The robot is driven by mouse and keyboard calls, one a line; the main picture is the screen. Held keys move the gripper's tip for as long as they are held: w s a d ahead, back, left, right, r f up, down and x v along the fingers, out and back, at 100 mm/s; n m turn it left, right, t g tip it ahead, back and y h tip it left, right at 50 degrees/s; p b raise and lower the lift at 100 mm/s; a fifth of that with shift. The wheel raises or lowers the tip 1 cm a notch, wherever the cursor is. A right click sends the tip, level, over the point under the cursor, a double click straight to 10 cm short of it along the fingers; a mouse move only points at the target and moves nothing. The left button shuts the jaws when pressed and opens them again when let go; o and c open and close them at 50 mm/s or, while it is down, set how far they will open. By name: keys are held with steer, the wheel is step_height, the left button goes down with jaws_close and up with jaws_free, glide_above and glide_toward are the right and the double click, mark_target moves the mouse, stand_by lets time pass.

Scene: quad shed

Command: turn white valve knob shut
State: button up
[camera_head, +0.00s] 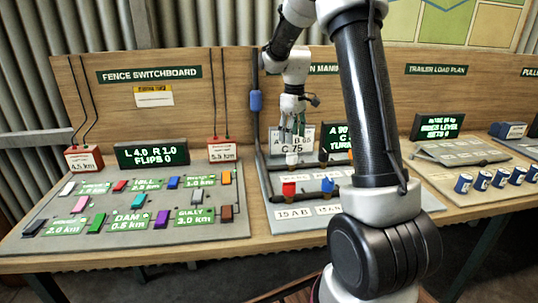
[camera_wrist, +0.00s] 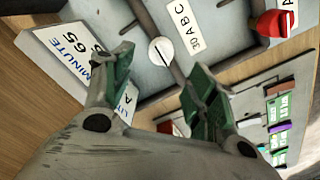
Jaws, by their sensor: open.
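The white valve knob (camera_wrist: 160,51) is a small round disc with a dark line across it, on a dark pipe in the wrist view. It also shows as a small white spot (camera_head: 292,158) under the fingers in the head view. My gripper (camera_wrist: 158,68) is open, its green-padded fingers apart on either side of the knob's line. The knob appears just beyond the fingertips; I cannot tell whether they touch it. In the head view my gripper (camera_head: 291,136) points down over the manifold panel, partly covering a sign behind it.
A red knob (camera_head: 288,189) and a blue knob (camera_head: 327,185) sit on pipes nearer the front; the red one (camera_wrist: 272,23) shows at the upper right in the wrist view. The fence switchboard (camera_head: 135,215) lies left, and blue cans (camera_head: 481,181) stand right.

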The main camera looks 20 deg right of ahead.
mark_target(292, 153)
steer(key=shift+s+d+f+n, duration=0.15)
steer(key=shift+f+n, duration=0.1)
steer(key=shift+n, duration=0.05)
steer(key=shift+f, duration=0.3)
step_height(292, 153, down, 7)
steer(key=c, duration=1.1)
